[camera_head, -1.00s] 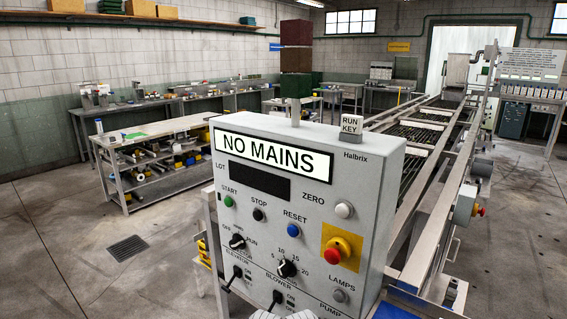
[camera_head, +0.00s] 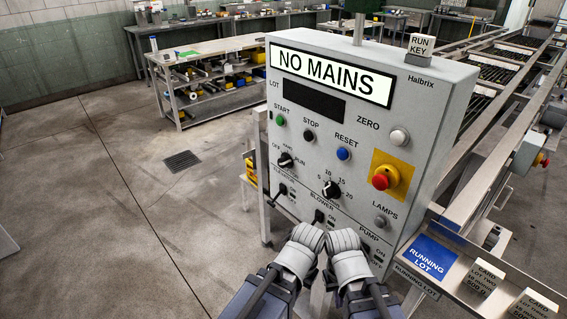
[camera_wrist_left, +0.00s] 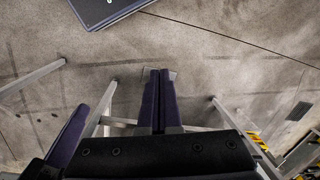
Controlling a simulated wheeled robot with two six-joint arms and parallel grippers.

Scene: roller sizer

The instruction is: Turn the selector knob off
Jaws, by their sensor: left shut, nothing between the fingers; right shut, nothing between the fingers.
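The selector knob (camera_head: 286,160) is a small black knob at the left of the grey control panel (camera_head: 425,115), with OFF on its left, HAND above and RUN on its right. I cannot tell for sure which mark it points to. My right gripper (camera_head: 347,246) is low in front of the panel, below and right of the knob, apart from it. My left arm is close beside it; its fingers are hidden in the head view. In the left wrist view my left gripper (camera_wrist_left: 160,74) is shut, empty, with floor behind it.
The panel display (camera_head: 330,74) reads NO MAINS. A second black dial (camera_head: 331,189), toggles, buttons and a red emergency stop (camera_head: 385,177) are close by. A shelf with a blue RUNNING LOT sign (camera_head: 432,256) juts out at right. Floor at left is clear.

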